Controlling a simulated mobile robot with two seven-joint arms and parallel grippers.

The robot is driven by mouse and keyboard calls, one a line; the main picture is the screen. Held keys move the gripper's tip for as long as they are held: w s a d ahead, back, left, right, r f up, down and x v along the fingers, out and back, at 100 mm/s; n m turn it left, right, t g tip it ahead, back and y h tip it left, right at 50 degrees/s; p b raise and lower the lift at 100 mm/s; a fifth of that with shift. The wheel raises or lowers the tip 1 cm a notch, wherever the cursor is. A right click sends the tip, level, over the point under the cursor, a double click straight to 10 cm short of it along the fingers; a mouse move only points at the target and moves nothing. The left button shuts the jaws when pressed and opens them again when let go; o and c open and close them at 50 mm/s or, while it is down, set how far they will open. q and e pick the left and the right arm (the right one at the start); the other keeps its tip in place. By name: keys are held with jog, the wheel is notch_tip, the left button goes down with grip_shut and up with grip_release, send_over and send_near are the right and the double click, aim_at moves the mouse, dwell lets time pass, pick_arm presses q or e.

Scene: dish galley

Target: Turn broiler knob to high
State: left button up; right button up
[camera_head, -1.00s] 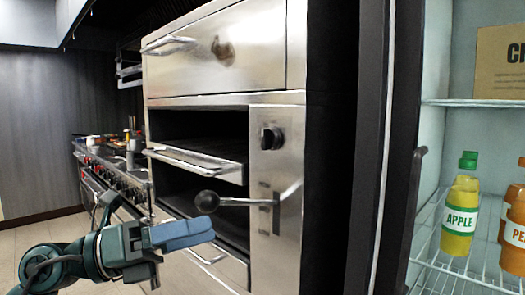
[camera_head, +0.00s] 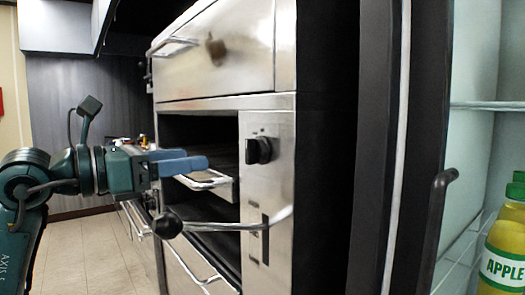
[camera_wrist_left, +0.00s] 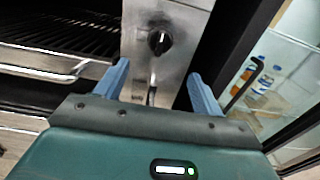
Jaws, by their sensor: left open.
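The black broiler knob (camera_head: 259,150) sits on the steel front panel (camera_head: 276,190) of the broiler, above a lever with a black ball end (camera_head: 167,224). My left gripper (camera_head: 207,163) is to the left of the knob in the head view, apart from it, with its blue fingers pointing right. In the left wrist view the knob (camera_wrist_left: 159,41) lies ahead of the fingertips and between their lines, with open space between the two blue fingers (camera_wrist_left: 155,80). The gripper is open and empty. My right gripper is not in view.
The lever sticks out below the gripper. A rack with a steel handle (camera_head: 206,180) juts from the broiler opening behind the fingers. At right are a fridge door handle (camera_head: 436,215) and a shelf with an apple juice bottle (camera_head: 505,250). Floor (camera_head: 90,255) is clear at left.

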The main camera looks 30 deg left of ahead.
aim_at(246, 152)
pick_arm(q)
jog(key=p+x, duration=0.4)
jog(key=x, duration=0.7)
jog(key=shift+w+d+r+p, duration=0.1)
jog(key=shift+w+r+p, duration=0.15)
jog(key=shift+p, duration=0.1)
jog(key=shift+w+d+f, duration=0.15)
jog(key=shift+w+d, duration=0.05)
jog(key=shift+w, duration=0.3)
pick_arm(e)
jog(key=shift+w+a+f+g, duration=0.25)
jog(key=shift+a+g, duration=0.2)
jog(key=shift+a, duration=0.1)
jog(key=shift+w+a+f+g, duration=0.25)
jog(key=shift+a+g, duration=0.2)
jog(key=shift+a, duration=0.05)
pick_arm(q)
jog(key=shift+c, duration=0.2)
jog(key=c, duration=0.9)
